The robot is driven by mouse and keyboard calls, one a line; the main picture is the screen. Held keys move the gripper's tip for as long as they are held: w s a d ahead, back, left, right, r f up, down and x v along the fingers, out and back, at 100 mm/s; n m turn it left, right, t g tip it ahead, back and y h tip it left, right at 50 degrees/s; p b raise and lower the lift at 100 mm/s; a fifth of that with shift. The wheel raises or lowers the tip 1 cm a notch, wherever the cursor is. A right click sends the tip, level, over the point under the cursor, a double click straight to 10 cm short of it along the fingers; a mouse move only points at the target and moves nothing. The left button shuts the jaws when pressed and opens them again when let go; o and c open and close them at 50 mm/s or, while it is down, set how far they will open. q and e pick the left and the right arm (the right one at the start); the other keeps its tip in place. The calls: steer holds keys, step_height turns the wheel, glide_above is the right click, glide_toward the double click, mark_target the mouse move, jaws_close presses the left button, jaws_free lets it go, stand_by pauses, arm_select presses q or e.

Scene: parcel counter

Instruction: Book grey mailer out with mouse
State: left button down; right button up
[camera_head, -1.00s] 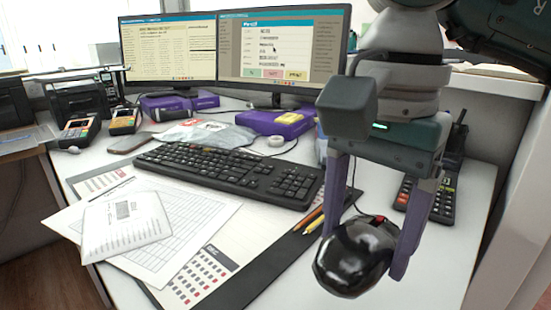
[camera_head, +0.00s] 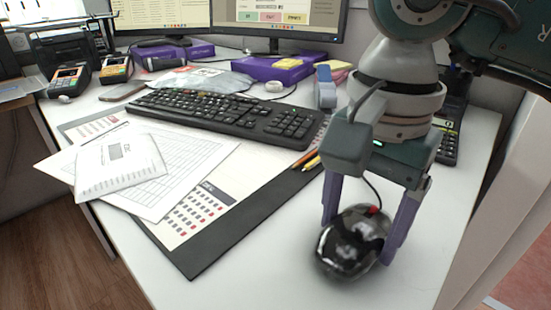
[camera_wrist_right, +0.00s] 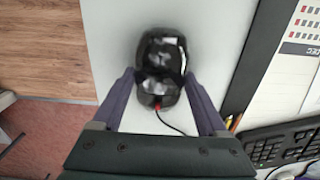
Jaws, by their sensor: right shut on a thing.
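My right gripper (camera_head: 357,243) is shut on a glossy black mouse (camera_head: 345,250), with one purple finger on each side. The mouse is over the bare white desktop, right of the desk mat; I cannot tell whether it touches the desk. In the right wrist view the mouse (camera_wrist_right: 160,62) sits between the fingertips, its cable running from the red-marked end. A grey plastic mailer (camera_head: 200,78) lies behind the keyboard. A white mailer with a label (camera_head: 120,165) lies on papers at the left. The monitor (camera_head: 280,18) shows a form with several buttons. My left gripper is not in view.
A black keyboard (camera_head: 225,112) lies across the desk middle. Pencils (camera_head: 308,160) lie on the dark mat's edge (camera_head: 225,245). Purple boxes (camera_head: 280,68), a tape roll (camera_head: 273,86) and card terminals (camera_head: 68,80) stand behind.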

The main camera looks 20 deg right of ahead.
mark_target(345, 245)
steer(key=shift+f, duration=0.1)
stand_by(0.6)
stand_by(1.0)
steer(key=shift+s+a, duration=0.25)
steer(key=shift+a, duration=0.35)
steer(key=shift+s+a, duration=0.4)
steer(key=shift+a, duration=0.45)
steer(key=o, duration=1.3)
